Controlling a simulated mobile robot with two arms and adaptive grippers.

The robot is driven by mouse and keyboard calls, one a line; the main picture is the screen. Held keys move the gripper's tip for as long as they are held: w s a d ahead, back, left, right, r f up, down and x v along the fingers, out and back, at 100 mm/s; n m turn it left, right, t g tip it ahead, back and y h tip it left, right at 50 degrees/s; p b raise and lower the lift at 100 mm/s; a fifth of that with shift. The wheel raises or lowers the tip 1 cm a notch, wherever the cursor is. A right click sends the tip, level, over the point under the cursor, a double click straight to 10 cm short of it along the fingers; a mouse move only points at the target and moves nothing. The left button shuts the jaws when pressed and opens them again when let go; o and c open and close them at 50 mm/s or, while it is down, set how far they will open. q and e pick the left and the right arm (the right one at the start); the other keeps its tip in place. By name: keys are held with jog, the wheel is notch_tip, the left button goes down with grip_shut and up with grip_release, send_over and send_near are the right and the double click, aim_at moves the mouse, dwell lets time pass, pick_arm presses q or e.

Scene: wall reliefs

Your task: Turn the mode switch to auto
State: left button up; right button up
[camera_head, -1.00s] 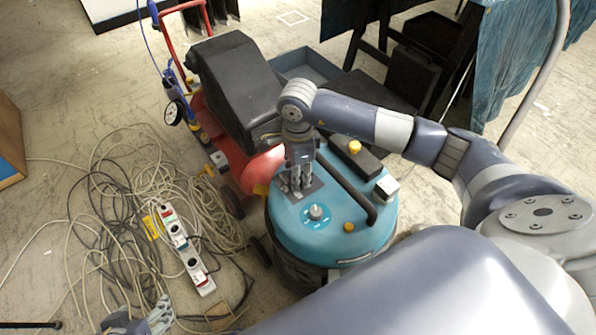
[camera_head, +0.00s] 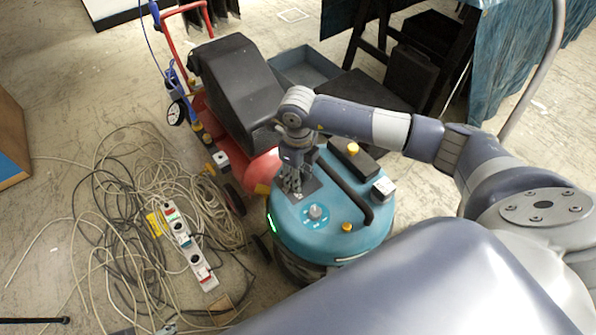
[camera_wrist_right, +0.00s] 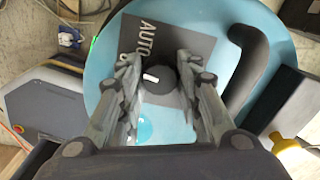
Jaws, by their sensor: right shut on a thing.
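The mode switch (camera_wrist_right: 168,90) is a dark round knob with a white pointer mark, on a dark plate (camera_wrist_right: 195,45) reading AUTO on top of the turquoise machine (camera_head: 335,245). The pointer is toward the left in the right wrist view; a second label below AUTO is partly hidden. My right gripper (camera_head: 293,192) points down at the plate and is shut on the switch, its fingers either side of it in the right wrist view (camera_wrist_right: 160,70). In the head view the fingers hide the knob. Of my left gripper (camera_head: 165,328), only a sliver shows at the bottom edge.
A grey dial (camera_head: 315,212), yellow knobs and a black handle (camera_head: 345,186) crowd the machine's top. A green light (camera_head: 271,223) glows on its side. A red-and-black machine (camera_head: 235,90) stands behind; cables and a power strip (camera_head: 190,245) lie left.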

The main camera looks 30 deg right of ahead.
jog(key=m+p, duration=0.2)
jog(key=m, duration=0.2)
jog(key=shift+r+m, duration=0.15)
jog(key=shift+m, duration=0.15)
jog(key=m+p, duration=0.2)
jog(key=m, duration=0.3)
pick_arm(q)
notch_tip(320, 180, down, 18)
jog(key=s+g, duration=0.1)
jog(key=shift+f+p, duration=0.2)
jog(key=shift+p, duration=0.2)
pick_arm(e)
jog(key=shift+m, duration=0.4)
pick_arm(q)
jog(key=shift+d, duration=0.1)
pick_arm(e)
jog(key=o, duration=1.1)
